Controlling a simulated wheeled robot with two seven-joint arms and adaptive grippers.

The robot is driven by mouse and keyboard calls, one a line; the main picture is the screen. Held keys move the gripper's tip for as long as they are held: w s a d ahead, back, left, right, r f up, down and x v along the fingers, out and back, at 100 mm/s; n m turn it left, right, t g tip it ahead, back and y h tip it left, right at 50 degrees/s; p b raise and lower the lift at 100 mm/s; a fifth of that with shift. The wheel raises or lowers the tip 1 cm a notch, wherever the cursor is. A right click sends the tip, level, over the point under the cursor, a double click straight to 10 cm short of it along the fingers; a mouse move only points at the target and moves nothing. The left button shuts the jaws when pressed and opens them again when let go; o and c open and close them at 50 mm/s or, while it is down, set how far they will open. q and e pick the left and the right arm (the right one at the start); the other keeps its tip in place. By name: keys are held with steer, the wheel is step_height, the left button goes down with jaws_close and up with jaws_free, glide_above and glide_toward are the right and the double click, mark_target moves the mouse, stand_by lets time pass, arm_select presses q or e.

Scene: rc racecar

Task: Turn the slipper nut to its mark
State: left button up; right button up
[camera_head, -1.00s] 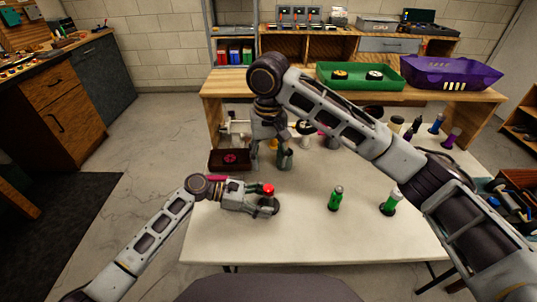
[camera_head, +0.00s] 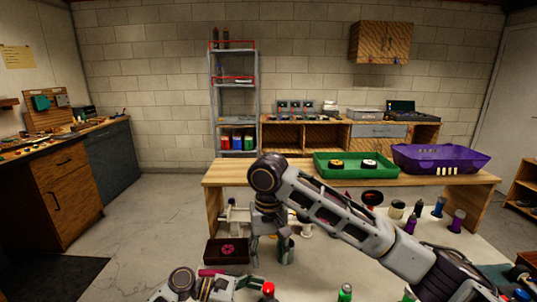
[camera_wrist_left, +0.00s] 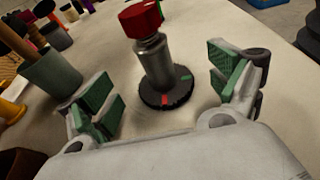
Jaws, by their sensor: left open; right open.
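In the left wrist view, a red knob-like nut (camera_wrist_left: 140,19) tops a grey metal post (camera_wrist_left: 154,62), which stands upright on a round black base (camera_wrist_left: 166,92). The base has a red mark (camera_wrist_left: 165,101) at the front and a green mark (camera_wrist_left: 186,78) at the right. My left gripper (camera_wrist_left: 164,92) is open, its green-padded fingers on either side of the post and apart from it. The red top also shows in the head view (camera_head: 268,288) at the bottom edge, beside my left gripper. My right gripper (camera_head: 270,240) is open, pointing down near a grey-green cup (camera_head: 287,254).
A dark box with a pink emblem (camera_head: 227,251) sits left of my right gripper. Green-bodied bottles (camera_head: 345,293) stand at the front right, purple ones (camera_head: 457,221) farther back. A green tray (camera_head: 330,172) and purple bin (camera_head: 440,167) rest on the rear bench.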

arm_select(q)
steer(key=v, duration=1)
steer(key=shift+r, duration=0.15)
step_height(320, 180, up, 9)
steer(key=p, duration=0.9)
steer(key=shift+r+p, duration=0.4)
steer(key=shift+p, duration=0.15)
steer(key=shift+f, duration=0.15)
